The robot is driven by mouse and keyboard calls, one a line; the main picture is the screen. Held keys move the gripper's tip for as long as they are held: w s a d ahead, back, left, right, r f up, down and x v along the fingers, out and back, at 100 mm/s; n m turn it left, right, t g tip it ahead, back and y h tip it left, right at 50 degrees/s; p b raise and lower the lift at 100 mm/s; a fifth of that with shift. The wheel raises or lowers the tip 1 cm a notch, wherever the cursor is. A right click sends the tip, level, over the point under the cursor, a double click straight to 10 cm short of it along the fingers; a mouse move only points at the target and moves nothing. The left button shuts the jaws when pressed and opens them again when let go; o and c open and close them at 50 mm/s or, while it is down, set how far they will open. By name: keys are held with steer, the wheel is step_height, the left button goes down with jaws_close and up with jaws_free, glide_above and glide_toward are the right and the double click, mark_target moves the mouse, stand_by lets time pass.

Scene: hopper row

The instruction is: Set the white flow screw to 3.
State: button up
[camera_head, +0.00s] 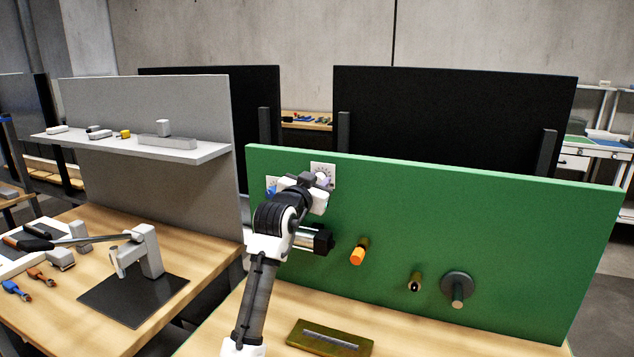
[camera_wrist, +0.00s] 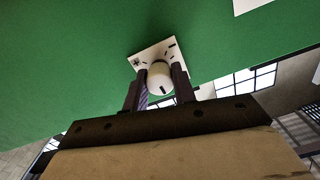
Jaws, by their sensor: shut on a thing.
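The white flow screw (camera_wrist: 158,76) is a round white knob with a dark mark on its face, in front of a white dial plate (camera_wrist: 142,57) with black ticks. In the wrist view my gripper (camera_wrist: 160,86) has one finger on each side of the knob and is shut on it. The dial's numbers are too small to read. In the head view my gripper (camera_head: 319,182) is at the upper right dial plate (camera_head: 322,168) on the green panel (camera_head: 520,230), and it hides the screw there.
A second white plate (camera_head: 271,183) is left of my gripper, with a blue part (camera_head: 277,191) before it. An orange knob (camera_head: 357,254), a brass fitting (camera_head: 415,281) and a grey round knob (camera_head: 457,287) stick out lower right. A slotted block (camera_head: 330,338) lies on the bench.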

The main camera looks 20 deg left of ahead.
steer(key=shift+n, duration=0.3)
steer(key=n+p, duration=0.1)
steer(key=n, duration=0.3)
steer(key=shift+d+r+n+p, duration=0.1)
steer(key=shift+n+p, duration=0.2)
steer(key=shift+p, duration=0.1)
steer(key=shift+n+p, duration=1.15)
steer(key=shift+n, duration=1.45)
steer(key=o, duration=1)
steer(key=s, duration=1.3)
steer(key=shift+s+a, duration=0.3)
steer(key=shift+s, duration=0.1)
